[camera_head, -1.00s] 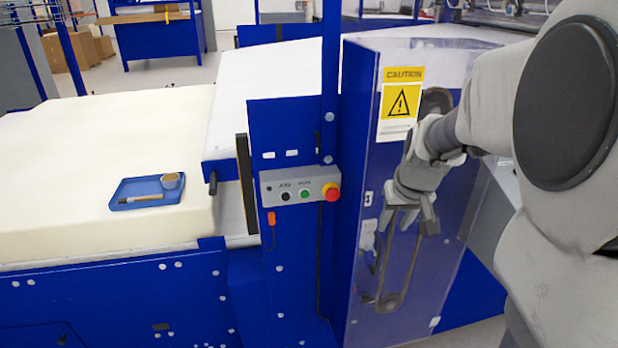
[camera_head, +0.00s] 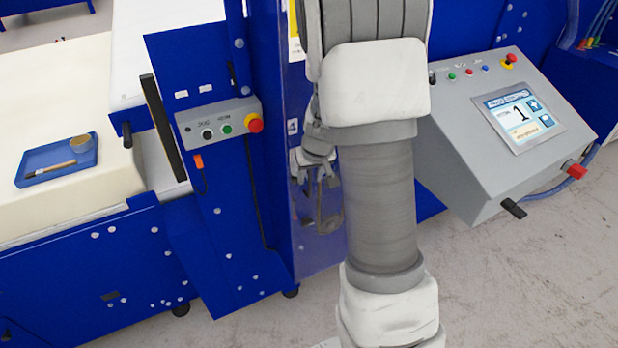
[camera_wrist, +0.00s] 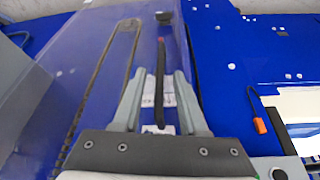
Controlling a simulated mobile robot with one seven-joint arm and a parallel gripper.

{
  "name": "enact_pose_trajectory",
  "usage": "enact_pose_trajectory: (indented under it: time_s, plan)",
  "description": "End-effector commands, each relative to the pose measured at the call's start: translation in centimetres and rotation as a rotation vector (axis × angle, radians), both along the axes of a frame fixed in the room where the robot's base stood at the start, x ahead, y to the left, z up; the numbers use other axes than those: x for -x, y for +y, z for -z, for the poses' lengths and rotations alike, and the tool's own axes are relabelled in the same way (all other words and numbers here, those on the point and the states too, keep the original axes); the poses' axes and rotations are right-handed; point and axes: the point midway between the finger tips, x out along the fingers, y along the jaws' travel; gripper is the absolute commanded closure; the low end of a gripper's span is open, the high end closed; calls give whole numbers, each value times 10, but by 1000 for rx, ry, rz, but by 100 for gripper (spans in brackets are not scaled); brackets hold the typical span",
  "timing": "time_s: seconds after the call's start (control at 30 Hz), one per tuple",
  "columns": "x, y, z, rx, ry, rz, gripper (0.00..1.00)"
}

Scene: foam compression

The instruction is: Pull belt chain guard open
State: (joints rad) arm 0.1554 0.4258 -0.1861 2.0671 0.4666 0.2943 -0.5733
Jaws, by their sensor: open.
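The belt chain guard (camera_head: 318,255) is a clear cover over the end of the blue machine. In the head view my arm hides most of it. The wrist view shows the guard (camera_wrist: 150,35) with the looped chain (camera_wrist: 98,85) behind it at left. A dark, narrow upright handle (camera_wrist: 160,85) stands near the guard's right edge. My gripper (camera_wrist: 158,80) is open, with one finger on each side of the handle; I cannot tell whether they touch it. In the head view my gripper (camera_head: 322,180) is at the guard, partly hidden by my arm. The guard appears closed.
A button box (camera_head: 222,118) with a red stop knob is on the blue frame left of the guard. A grey control console (camera_head: 500,135) stands to the right. A blue tray (camera_head: 57,158) lies on the foam block (camera_head: 75,80). Bare floor (camera_head: 520,270) is at lower right.

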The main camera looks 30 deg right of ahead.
Motion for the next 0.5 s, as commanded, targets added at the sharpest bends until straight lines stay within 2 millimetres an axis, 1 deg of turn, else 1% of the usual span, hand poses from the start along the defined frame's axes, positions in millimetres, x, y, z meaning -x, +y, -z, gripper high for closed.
enact_pose_trajectory:
  time_s: [0.03,0.13,0.47,0.5]
  plan:
    - [-1,-1,5,0,2,1,58]
    - [-4,-1,9,0,0,2,58]
    - [-5,-1,11,0,-1,1,58]
    - [-5,-1,11,0,-1,1,65]
